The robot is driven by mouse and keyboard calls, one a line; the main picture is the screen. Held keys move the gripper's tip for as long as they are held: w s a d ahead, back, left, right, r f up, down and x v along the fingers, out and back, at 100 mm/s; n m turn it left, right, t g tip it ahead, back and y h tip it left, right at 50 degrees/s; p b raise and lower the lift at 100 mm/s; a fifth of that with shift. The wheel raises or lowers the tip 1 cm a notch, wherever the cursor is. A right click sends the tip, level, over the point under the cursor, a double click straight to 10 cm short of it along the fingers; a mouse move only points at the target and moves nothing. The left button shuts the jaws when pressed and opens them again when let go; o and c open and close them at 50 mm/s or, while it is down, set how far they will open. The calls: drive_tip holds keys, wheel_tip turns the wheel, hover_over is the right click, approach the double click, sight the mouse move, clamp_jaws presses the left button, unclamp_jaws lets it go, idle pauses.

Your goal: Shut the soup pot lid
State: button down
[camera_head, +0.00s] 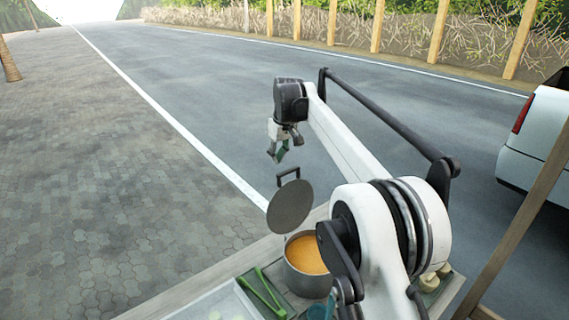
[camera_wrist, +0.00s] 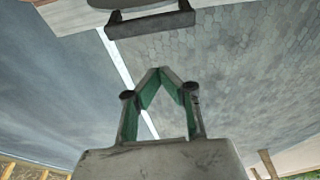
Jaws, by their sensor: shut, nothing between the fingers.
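The soup pot (camera_head: 304,281) stands on the counter with orange soup (camera_head: 308,254) showing inside. Its round grey lid (camera_head: 290,207) is tipped up, nearly upright, at the pot's far left side. The lid's dark handle (camera_head: 288,174) shows above the disc. In the wrist view the handle (camera_wrist: 151,24) crosses the top, with part of the lid (camera_wrist: 135,3) behind it. My gripper (camera_head: 277,158) is above the lid handle and apart from it. In the wrist view the green-padded fingertips (camera_wrist: 160,71) meet, with nothing between them.
Green tongs (camera_head: 262,293) lie left of the pot. Small pale items (camera_head: 433,277) sit right of it, partly behind my arm. A wooden post (camera_head: 519,222) rises at the right. A white vehicle (camera_head: 539,135) stands on the road beyond. Open air surrounds my gripper.

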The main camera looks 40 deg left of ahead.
drive_tip(key=shift+s+d+f+p, duration=0.15)
drive_tip(key=shift+d+f, duration=0.05)
drive_tip(key=shift+d, duration=0.4)
drive_tip(key=shift+s+d+f+p, duration=0.1)
drive_tip(key=shift+d+f+p, duration=0.1)
drive_tip(key=shift+d, duration=0.35)
drive_tip(key=shift+s+d+f+p, duration=0.15)
drive_tip(key=shift+d+f, duration=0.05)
drive_tip(key=shift+d, duration=0.4)
drive_tip(key=shift+s+d, duration=0.1)
